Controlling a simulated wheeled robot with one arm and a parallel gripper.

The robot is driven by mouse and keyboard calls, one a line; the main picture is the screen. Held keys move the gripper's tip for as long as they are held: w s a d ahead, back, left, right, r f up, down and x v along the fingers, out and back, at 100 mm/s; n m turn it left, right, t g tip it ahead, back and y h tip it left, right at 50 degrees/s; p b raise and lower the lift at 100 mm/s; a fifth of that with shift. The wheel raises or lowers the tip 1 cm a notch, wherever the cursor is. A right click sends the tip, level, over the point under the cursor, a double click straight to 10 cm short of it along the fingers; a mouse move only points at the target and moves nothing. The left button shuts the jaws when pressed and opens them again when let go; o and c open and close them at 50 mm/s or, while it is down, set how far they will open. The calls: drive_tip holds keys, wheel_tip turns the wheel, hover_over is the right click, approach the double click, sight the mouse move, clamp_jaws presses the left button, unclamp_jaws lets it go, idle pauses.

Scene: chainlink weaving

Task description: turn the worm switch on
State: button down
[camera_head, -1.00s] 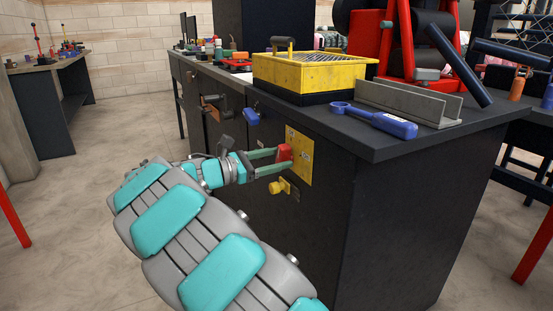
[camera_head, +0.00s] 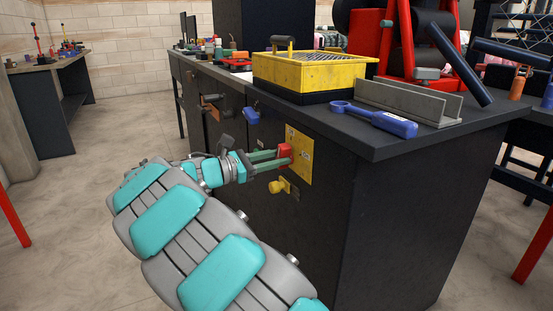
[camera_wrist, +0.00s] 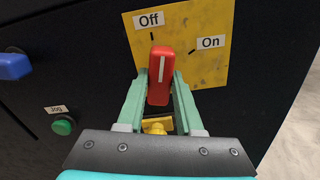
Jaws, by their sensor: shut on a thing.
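The worm switch is a red knob (camera_head: 285,150) with a white line, on a yellow plate (camera_head: 302,158) on the dark cabinet's front. In the wrist view the red knob (camera_wrist: 160,66) points up the picture, between the Off mark (camera_wrist: 152,36) and the On mark (camera_wrist: 192,52), nearer to Off. My gripper (camera_head: 282,158) is shut on the knob, one green finger on each side; the wrist view also shows my gripper (camera_wrist: 161,88) this way. The fingers hide the knob's lower sides.
A yellow knob (camera_head: 278,187) sticks out just below the plate. A green button (camera_wrist: 63,127) labelled Jog and a blue handle (camera_wrist: 14,66) are to the left. The bench top (camera_head: 375,145) overhangs above, bearing a yellow box (camera_head: 305,72) and a blue tool (camera_head: 385,120).

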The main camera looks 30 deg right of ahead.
drive_tip(key=shift+s+f+m+b, duration=0.15)
drive_tip(key=shift+m+b, duration=1.6)
drive_tip(key=shift+m, duration=0.45)
drive_tip(key=shift+s+f+m+b, duration=0.15)
drive_tip(key=shift+m+b, duration=1.6)
drive_tip(key=shift+m, duration=0.45)
drive_tip(key=c, duration=0.6)
unclamp_jaws()
drive_tip(key=shift+o, duration=0.2)
drive_tip(key=shift+a, duration=0.1)
